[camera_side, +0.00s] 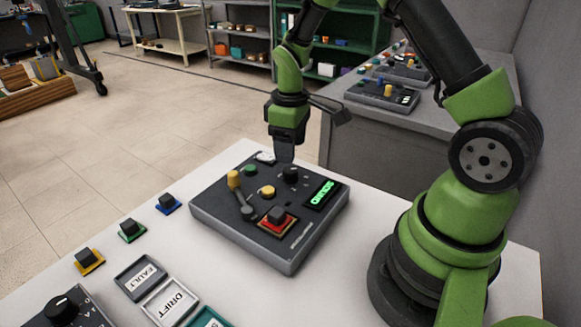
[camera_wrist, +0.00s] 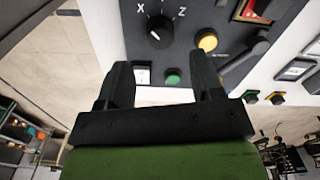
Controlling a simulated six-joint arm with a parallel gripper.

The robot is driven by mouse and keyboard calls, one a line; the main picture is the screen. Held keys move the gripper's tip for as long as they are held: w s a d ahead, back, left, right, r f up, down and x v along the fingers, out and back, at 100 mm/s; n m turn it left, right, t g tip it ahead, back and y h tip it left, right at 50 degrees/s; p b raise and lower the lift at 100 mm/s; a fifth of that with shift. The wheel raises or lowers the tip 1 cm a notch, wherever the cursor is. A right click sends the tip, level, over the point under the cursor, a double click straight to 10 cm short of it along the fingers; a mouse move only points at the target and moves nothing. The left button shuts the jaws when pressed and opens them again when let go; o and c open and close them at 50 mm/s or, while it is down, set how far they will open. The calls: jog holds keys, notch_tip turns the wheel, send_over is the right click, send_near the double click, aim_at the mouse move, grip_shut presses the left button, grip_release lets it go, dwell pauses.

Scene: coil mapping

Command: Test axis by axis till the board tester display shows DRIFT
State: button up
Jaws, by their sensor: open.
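The board tester (camera_side: 215,212) is a dark grey box on the white table. Its lit display (camera_side: 325,194) shows green letters that look like SOUND, upside down in the side view. Its black knob (camera_side: 290,175) has X and Z printed near it in the wrist view (camera_wrist: 160,32); its setting is hard to tell. A green button (camera_wrist: 173,76), a yellow button (camera_wrist: 207,41) and a yellow-tipped lever (camera_side: 234,180) are on top. My gripper (camera_side: 285,152) is open and empty above the tester's far edge, near the knob and green button.
Blocks stand on blue (camera_side: 168,203), green (camera_side: 131,230) and yellow (camera_side: 89,262) pads at left. Trays labelled FAULT (camera_side: 140,278) and DRIFT (camera_side: 170,303) lie in front, beside a teal one (camera_side: 208,319). A second knob box (camera_side: 62,310) is at bottom left.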

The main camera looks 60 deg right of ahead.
aim_at(290, 169)
notch_tip(290, 169, down, 6)
jog(key=shift+f, duration=0.1)
jog(key=c, duration=0.9)
jog(key=shift+m, duration=0.4)
jog(key=m, duration=0.3)
jog(key=shift+m, duration=2.5)
